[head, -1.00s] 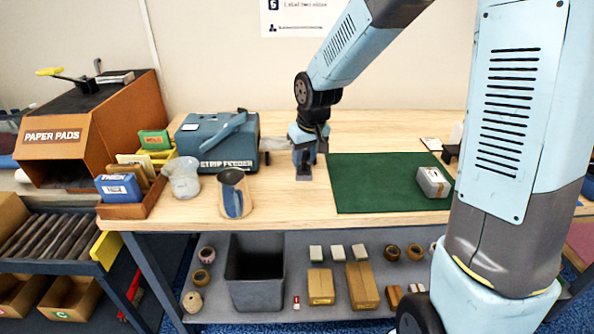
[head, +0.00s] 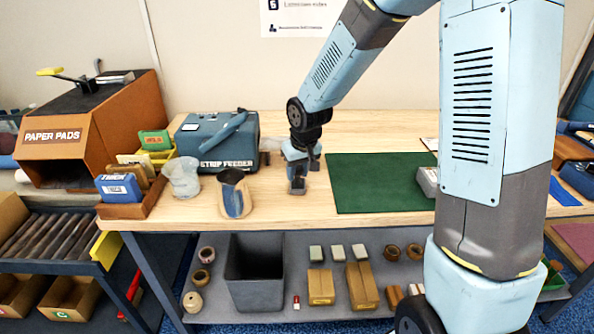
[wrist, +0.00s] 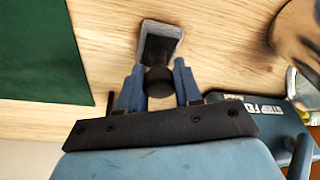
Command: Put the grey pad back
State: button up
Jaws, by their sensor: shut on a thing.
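My gripper (wrist: 158,68) is shut on the black knob of a small grey pad (wrist: 149,27) in the wrist view. The pad's grey edge shows beyond the two blue fingertips, over pale wood. In the head view, my gripper (head: 298,170) points down at the bench, left of the green mat (head: 375,183). The grey pad (head: 298,187) is small and dark there, at or close above the wood. I cannot tell whether it touches.
A metal jug (head: 235,192), a clear jug (head: 183,177) and the strip feeder (head: 215,140) stand left of my gripper. A grey box (head: 427,180) sits at the mat's right, partly behind my arm. Bare wood (head: 275,203) lies in front.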

aim_at(303, 190)
jog(key=o, duration=0.9)
jog(key=shift+o, duration=0.2)
jog(key=v, duration=1.1)
jog(key=s+d+r+m+t, duration=0.1)
jog(key=s+d+r, duration=0.3)
jog(key=s, duration=0.3)
jog(key=s+d+r+m+h, duration=0.1)
jog(key=s+d+r+m, duration=0.1)
jog(key=s+d+r, duration=0.2)
jog(key=s+d+r+m+t, duration=0.1)
jog(key=s+d+r, duration=0.3)
jog(key=s+d, duration=0.5)
jog(key=s, duration=0.3)
jog(key=shift+r+m+t, duration=0.25)
jog(key=shift+m+t, duration=0.05)
jog(key=shift+d, duration=0.1)
